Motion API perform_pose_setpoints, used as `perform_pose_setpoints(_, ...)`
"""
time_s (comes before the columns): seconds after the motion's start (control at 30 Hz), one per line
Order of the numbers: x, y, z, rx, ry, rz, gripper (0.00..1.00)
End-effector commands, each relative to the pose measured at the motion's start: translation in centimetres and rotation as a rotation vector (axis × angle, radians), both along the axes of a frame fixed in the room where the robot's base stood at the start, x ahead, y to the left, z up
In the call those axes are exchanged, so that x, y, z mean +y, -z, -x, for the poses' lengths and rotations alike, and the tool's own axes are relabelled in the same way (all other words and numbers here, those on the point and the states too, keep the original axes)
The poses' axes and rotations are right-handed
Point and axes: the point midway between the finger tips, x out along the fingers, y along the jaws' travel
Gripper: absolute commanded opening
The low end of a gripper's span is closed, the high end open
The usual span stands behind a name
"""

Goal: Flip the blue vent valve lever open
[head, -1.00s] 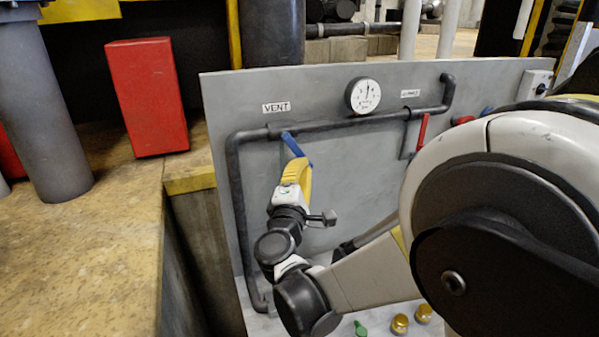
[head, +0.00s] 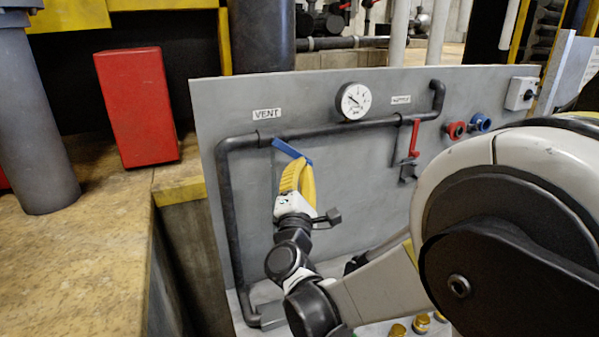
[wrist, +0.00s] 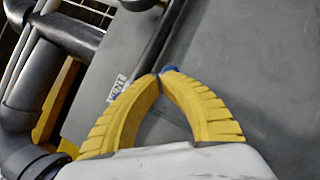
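The blue vent lever (head: 291,151) is on the grey panel below the VENT label (head: 267,114), on the dark pipe. It slants gently down to the right from its pivot. My gripper (head: 307,163) is below it, with its yellow fingers pointing up and their tips at the lever's lower right end. In the wrist view, the fingertips (wrist: 160,75) come together, and a bit of the blue lever (wrist: 169,69) shows just beyond them. The gripper looks shut, with nothing visible between the fingers; whether the tips touch the lever is hard to tell.
A round gauge (head: 355,101) is right of the VENT label, its needle pointing up-left. A red lever (head: 414,138) and red and blue round fittings are further right. A red box (head: 137,107) stands on the left ledge. My arm covers the lower right.

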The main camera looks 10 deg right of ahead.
Motion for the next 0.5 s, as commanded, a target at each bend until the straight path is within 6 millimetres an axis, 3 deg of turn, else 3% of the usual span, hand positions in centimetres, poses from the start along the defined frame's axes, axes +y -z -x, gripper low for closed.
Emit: perform_pose_setpoints(0.5, -0.81, -0.75, -0.24, -0.038, 0.002, 0.135, 0.0)
